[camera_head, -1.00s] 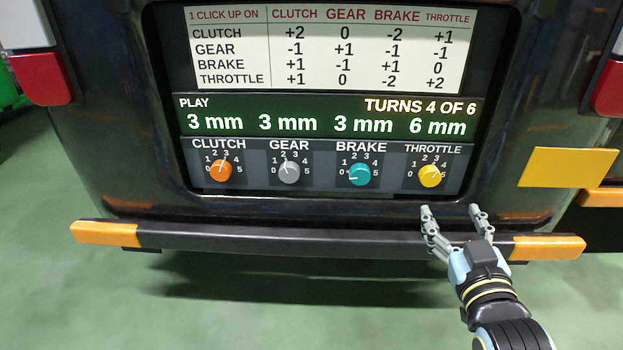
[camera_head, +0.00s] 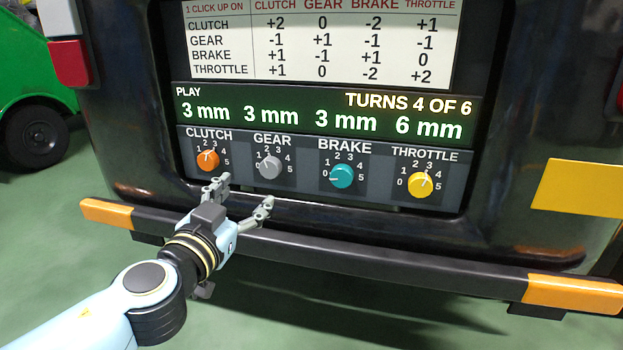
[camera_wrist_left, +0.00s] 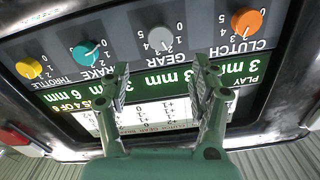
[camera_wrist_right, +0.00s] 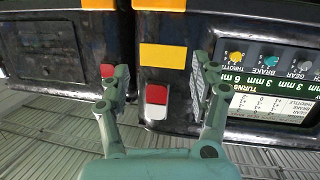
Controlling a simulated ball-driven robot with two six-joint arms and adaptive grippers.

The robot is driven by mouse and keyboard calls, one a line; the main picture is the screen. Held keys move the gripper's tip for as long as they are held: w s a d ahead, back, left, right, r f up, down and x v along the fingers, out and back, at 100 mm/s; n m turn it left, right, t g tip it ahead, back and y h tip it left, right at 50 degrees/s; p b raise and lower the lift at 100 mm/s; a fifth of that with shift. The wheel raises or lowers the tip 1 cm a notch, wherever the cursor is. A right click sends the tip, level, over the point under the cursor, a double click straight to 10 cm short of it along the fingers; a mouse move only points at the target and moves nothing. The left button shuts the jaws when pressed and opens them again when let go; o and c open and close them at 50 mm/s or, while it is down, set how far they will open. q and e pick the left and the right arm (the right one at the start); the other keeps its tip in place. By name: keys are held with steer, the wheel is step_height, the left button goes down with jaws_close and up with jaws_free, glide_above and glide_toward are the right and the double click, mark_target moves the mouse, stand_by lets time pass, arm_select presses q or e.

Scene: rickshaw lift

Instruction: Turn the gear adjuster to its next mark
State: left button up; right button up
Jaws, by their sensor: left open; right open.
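The grey gear adjuster (camera_head: 269,166) is a round knob under the label GEAR, with marks 0 to 5 around it. Its pointer looks turned to the upper left, near the low marks. It also shows in the left wrist view (camera_wrist_left: 159,39), ahead of the fingers. My left gripper (camera_head: 245,192) is open and empty, in front of and below the clutch and gear knobs, apart from them. My right gripper (camera_wrist_right: 161,82) shows only in its own wrist view, open and empty, facing the vehicle's dark rear body right of the panel.
The orange clutch knob (camera_head: 208,160) is left of the gear knob. The teal brake knob (camera_head: 341,176) and yellow throttle knob (camera_head: 421,185) are to its right. A display (camera_head: 330,117) reads 3, 3, 3 and 6 mm, TURNS 4 OF 6. A black bumper (camera_head: 380,255) runs below.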

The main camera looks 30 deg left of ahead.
mark_target(269, 170)
arm_select(q)
steer(key=p+x, duration=0.1)
steer(key=x, duration=0.8)
steer(key=shift+r+p, duration=0.15)
steer(key=shift+p, duration=0.25)
steer(key=shift+w+a, duration=0.2)
steer(key=shift+w, duration=0.5)
arm_select(e)
steer(key=s+f+g, duration=0.4)
steer(key=s+f, duration=0.1)
steer(key=f, duration=0.2)
steer(key=shift+s+d+m+g+h, duration=0.3)
steer(key=shift+s+d+g+h, duration=0.1)
steer(key=shift+d, duration=0.05)
arm_select(q)
steer(key=c, duration=1.2)
